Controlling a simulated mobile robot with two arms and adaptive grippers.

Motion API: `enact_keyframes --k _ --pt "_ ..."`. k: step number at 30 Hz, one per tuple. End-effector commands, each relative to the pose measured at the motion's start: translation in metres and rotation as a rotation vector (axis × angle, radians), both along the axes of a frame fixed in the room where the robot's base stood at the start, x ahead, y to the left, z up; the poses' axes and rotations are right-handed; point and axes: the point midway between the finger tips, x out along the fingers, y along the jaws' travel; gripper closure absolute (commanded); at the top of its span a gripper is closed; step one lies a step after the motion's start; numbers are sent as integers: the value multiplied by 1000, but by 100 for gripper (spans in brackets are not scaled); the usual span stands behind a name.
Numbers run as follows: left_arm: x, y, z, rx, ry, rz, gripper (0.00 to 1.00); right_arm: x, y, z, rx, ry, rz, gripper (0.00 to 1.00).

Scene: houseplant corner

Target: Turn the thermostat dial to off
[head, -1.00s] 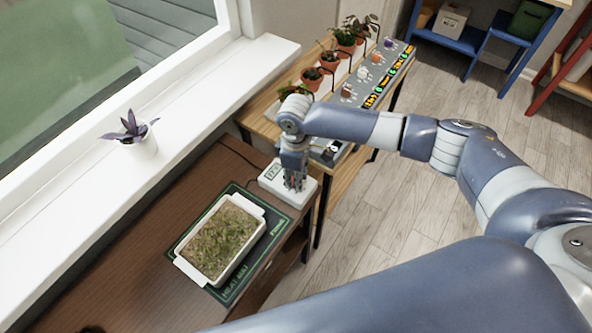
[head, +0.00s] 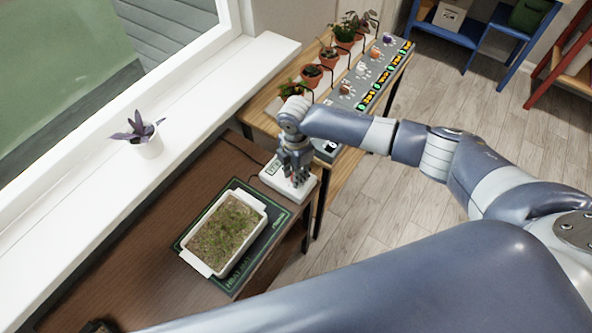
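The thermostat is a white box (head: 272,181) with a small greenish display (head: 273,167), at the right edge of the brown table. My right gripper (head: 299,181) points down over the box's right part, its dark fingertips at or just above the top face. The dial is hidden behind the fingers, so I cannot see its setting or whether the fingers grip it. My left gripper is not in view.
A white seedling tray (head: 209,271) stands on a dark green heat mat (head: 284,217) nearby. A potted purple plant (head: 150,146) is on the windowsill. Behind, a wooden bench holds potted plants (head: 311,76) and a grey control strip (head: 352,88).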

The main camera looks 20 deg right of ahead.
Motion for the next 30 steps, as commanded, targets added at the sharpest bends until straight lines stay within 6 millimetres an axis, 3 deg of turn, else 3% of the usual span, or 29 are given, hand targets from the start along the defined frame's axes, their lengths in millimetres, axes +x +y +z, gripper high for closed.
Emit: enact_keyframes --k 30 --pt "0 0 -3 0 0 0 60 0 1 0 3 -1 924 100"
